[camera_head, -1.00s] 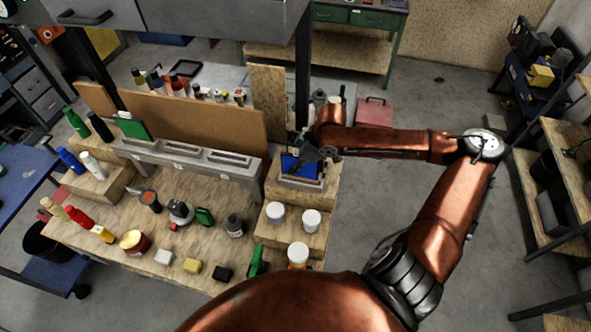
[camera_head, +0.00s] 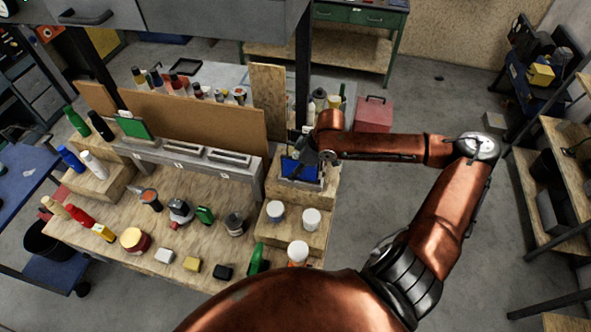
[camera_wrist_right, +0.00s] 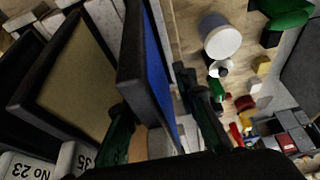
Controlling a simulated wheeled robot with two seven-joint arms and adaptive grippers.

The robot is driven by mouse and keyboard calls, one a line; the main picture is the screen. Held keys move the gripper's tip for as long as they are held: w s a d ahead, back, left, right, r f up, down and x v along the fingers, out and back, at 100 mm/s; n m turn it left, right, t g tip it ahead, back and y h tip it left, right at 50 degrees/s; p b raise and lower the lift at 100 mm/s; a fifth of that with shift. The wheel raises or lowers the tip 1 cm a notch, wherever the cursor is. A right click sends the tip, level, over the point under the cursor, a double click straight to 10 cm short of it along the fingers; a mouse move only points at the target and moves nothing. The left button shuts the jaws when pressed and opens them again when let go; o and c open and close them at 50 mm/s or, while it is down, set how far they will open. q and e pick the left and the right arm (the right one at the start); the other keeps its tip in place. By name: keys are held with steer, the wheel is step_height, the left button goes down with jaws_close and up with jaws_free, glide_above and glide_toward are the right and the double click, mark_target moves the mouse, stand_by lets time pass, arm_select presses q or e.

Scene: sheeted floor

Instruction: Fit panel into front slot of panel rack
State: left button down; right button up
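The blue panel (camera_head: 299,169) has a dark frame. In the head view it stands nearly upright in the grey panel rack (camera_head: 299,185) on the wooden block at the bench's right end. My right gripper (camera_head: 318,157) is at the panel's upper right. In the right wrist view its fingers (camera_wrist_right: 162,118) are spread on either side of the panel (camera_wrist_right: 156,75), with a gap by the right finger, so it looks open. A tan panel (camera_wrist_right: 68,80) with a dark frame stands beside it. How deep the blue panel sits is hidden. My left gripper is out of view.
White-lidded jars (camera_head: 311,219) stand in front of the rack. A grey slotted stand (camera_head: 207,157) with a green panel (camera_head: 134,128) lies to the left. A wooden board (camera_head: 267,103) rises behind.

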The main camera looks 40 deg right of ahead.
steer(key=shift+r, duration=0.2)
steer(key=v, duration=1)
steer(key=shift+d+r, duration=0.1)
steer(key=shift+p+v, duration=0.45)
steer(key=shift+v, duration=0.4)
